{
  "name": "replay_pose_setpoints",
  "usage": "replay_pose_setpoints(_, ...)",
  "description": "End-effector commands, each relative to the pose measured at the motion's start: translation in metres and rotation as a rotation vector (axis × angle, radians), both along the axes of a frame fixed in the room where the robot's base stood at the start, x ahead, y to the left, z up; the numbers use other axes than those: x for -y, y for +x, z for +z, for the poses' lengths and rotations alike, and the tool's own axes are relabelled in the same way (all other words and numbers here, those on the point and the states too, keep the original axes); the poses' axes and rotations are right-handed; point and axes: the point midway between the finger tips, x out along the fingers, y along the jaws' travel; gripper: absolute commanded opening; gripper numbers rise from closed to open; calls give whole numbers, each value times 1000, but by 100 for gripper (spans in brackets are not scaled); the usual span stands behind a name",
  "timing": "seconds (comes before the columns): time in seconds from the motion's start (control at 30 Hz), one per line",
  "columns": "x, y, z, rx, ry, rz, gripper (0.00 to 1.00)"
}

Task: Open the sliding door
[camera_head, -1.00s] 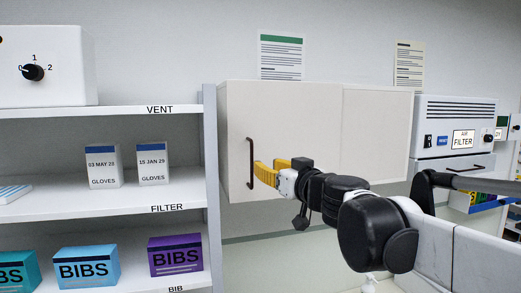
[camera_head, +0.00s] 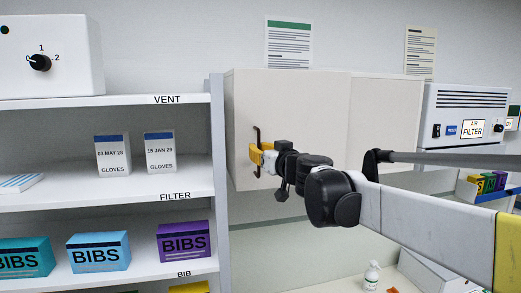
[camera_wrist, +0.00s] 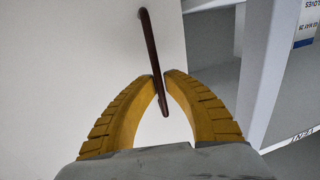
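The sliding door is the pale left panel (camera_head: 290,105) of a wall cabinet, beside a second pale panel (camera_head: 385,110). The door sits at the cabinet's left end. A dark vertical bar handle (camera_head: 257,132) stands near its left edge. My gripper (camera_head: 256,155) is at the handle's middle, its yellow fingers one on each side of the bar. In the wrist view, the curved fingertips (camera_wrist: 161,76) come together on the handle (camera_wrist: 149,45), whose lower end shows between the fingers. Part of the handle is hidden by the fingers in the head view.
Open shelves (camera_head: 110,195) with glove boxes and bib boxes stand left, their grey side post (camera_head: 217,150) close to the door's left edge. An air filter unit (camera_head: 465,115) is at the right. A counter with a bottle (camera_head: 371,275) lies below.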

Motion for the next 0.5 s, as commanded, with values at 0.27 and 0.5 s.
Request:
replay_pose_setpoints(0.27, 1, 0, 0, 0, 0, 0, 0)
replay_pose_setpoints(0.5, 29, 8, -1, 0, 0, -5, 0)
